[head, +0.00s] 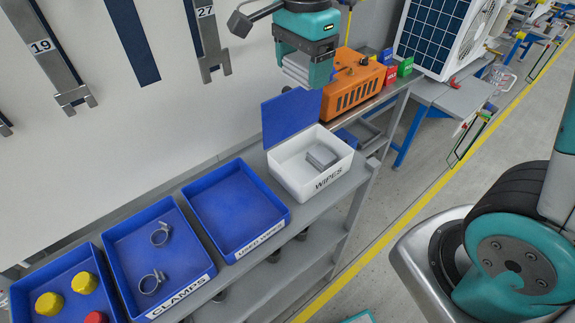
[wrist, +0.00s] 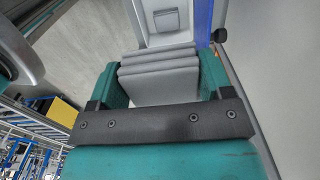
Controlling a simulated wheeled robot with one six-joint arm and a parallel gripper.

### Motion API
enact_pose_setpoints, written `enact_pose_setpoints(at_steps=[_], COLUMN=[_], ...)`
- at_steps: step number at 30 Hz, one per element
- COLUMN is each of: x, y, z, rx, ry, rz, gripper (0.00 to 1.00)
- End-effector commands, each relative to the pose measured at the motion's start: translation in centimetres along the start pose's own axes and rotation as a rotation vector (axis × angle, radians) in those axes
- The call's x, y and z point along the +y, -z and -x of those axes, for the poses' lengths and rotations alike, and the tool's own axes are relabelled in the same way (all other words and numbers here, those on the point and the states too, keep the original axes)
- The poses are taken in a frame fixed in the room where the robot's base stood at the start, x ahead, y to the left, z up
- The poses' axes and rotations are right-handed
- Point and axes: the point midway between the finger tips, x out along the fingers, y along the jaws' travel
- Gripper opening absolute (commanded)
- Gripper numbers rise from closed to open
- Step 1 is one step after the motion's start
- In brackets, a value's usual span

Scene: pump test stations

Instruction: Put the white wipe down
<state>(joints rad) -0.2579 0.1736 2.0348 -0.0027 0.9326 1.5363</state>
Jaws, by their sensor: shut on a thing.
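My gripper (head: 304,68) is teal and is shut on a folded white wipe (head: 296,70), which looks light grey here. It hangs in the air above and behind the white box labelled WIPES (head: 290,178). In the wrist view the held wipe (wrist: 160,78) shows as several stacked folds between the two fingers. Another folded grey wipe (head: 322,156) lies inside the white box; it also shows at the top of the wrist view (wrist: 167,20). An empty blue tray (head: 236,205), whose label seems to read USED WIPES, stands left of the box.
A blue upright panel (head: 291,114) stands behind the white box. A blue CLAMPS tray (head: 150,265) holds two metal clamps. Another blue tray at the lower left holds yellow and red caps. An orange machine (head: 352,82) stands on the bench beyond the box.

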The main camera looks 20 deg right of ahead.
Motion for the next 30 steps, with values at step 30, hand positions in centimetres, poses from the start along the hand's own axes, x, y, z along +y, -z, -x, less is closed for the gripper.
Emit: enact_pose_setpoints(at_steps=[30], x=[-0.2], y=[-1.0], z=[-23.8], rx=[0.0], ry=[-0.003], rz=[0.02], gripper=[0.43])
